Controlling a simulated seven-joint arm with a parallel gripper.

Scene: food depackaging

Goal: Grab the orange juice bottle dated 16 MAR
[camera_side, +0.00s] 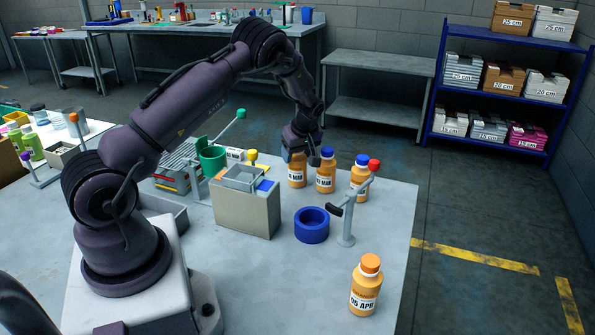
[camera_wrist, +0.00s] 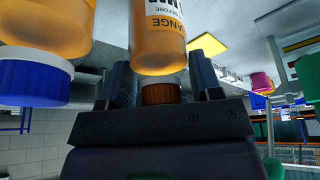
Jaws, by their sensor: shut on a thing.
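Three orange juice bottles stand in a row at the back of the table. My gripper (camera_side: 299,152) points down over the leftmost bottle (camera_side: 297,172) and is shut on its top. Its label ends in MAR; I cannot read the day for sure. In the wrist view, my gripper (camera_wrist: 163,72) has its fingers on both sides of this bottle's brown-orange cap (camera_wrist: 160,94), with the label partly cut off. The middle bottle (camera_side: 326,175) has a blue cap and also a MAR label. The right bottle (camera_side: 360,180) has a blue cap and its label is partly hidden.
An orange-capped bottle (camera_side: 365,288) dated 05 APR stands at the front right. A blue ring (camera_side: 311,226) and a beige box (camera_side: 240,213) are in front. A blue-capped bottle (camera_wrist: 33,82) is close beside my gripper.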

